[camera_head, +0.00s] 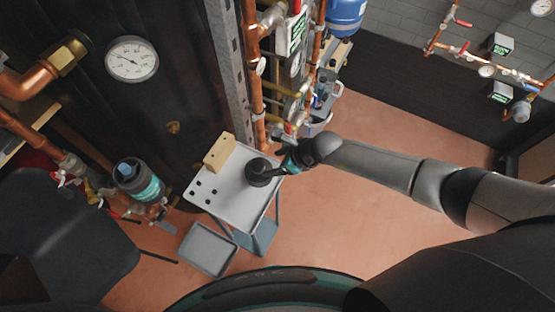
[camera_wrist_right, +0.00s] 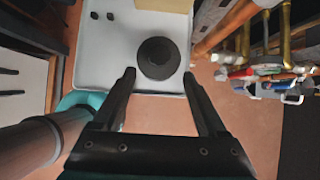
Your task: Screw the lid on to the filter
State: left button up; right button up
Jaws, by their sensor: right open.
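The black round lid (camera_head: 258,172) lies on the grey cart top near its right edge. In the right wrist view the lid (camera_wrist_right: 158,58) shows as a dark disc with a raised round centre. My right gripper (camera_head: 279,169) is at the lid's right side in the head view. In the wrist view its two fingers (camera_wrist_right: 159,76) are apart, with the lid between and just beyond the tips; contact cannot be told. The filter (camera_head: 140,183), a dark cylinder with a teal band, stands among pipes left of the cart. My left gripper is not in view.
The cart (camera_head: 232,206) also carries a tan block (camera_head: 220,152) and small black pieces (camera_head: 200,189). A grey tray (camera_head: 207,250) is low in front of it. Copper pipes (camera_head: 252,75) and a metal post stand behind. Open floor (camera_head: 340,215) lies to the right.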

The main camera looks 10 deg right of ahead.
aim_at(260, 167)
jog(key=b+x, duration=0.6)
jog(key=shift+a+f, duration=0.1)
jog(key=shift+f, duration=0.25)
jog(key=shift+b+x, duration=0.9)
jog(key=shift+x, duration=0.05)
jog(key=shift+w+a+r, duration=0.1)
jog(key=shift+r, duration=0.05)
jog(key=shift+c, duration=0.3)
grip_shut()
jog(key=shift+r, duration=0.1)
notch_tip(260, 167, up, 6)
jog(key=p, duration=0.6)
